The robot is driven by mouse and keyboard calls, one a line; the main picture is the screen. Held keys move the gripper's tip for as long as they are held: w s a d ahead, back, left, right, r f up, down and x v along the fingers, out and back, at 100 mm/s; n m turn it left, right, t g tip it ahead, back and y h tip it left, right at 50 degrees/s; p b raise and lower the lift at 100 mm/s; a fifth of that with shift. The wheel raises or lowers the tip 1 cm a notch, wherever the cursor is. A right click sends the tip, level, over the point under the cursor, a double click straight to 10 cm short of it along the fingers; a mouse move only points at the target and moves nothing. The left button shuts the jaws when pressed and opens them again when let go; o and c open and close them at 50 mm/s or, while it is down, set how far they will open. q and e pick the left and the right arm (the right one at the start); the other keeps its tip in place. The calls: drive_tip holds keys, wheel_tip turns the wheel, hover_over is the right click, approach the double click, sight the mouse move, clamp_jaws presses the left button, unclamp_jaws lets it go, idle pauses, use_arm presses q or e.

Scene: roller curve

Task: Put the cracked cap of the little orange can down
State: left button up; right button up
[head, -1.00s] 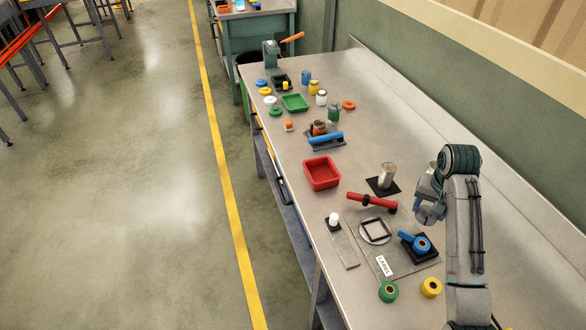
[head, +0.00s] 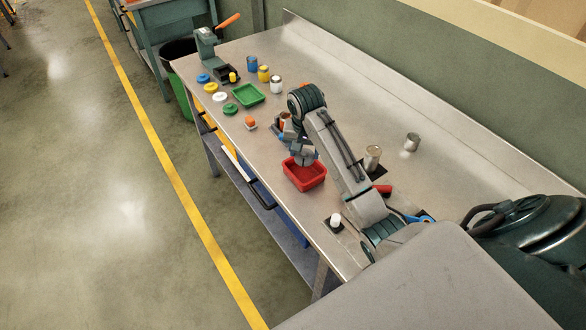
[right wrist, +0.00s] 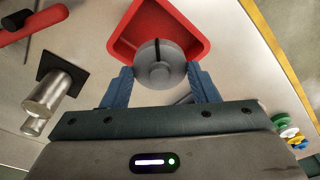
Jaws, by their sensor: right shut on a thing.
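My right gripper (head: 303,160) is over the red tray (head: 318,181). In the right wrist view its blue fingers (right wrist: 161,78) are shut on a grey round cap (right wrist: 158,50) with a dark line across its top, the crack. The cap shows against the red tray (right wrist: 196,28) below; I cannot tell how high above it. A small orange item (head: 250,121) stands on the bench to the left of the tray. Another orange-brown can (head: 283,121) is partly hidden by my right arm. My left gripper is out of view.
Two metal cans (head: 373,157) (head: 412,142) stand right of my right arm. A red-handled tool (head: 383,190) lies beside it. A green tray (head: 248,94), coloured lids and several cans occupy the far end. The bench's back strip is mostly clear.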

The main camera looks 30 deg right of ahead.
sight(304, 174)
wheel_tip(304, 174, down, 7)
drive_tip(key=shift+r+p, duration=0.15)
drive_tip(key=shift+p, duration=1)
drive_tip(key=shift+f, duration=0.2)
drive_tip(key=shift+f, duration=0.15)
drive_tip(key=shift+f, duration=0.15)
drive_tip(key=o, duration=0.7)
drive_tip(key=shift+d, duration=0.1)
drive_tip(key=shift+o, duration=0.2)
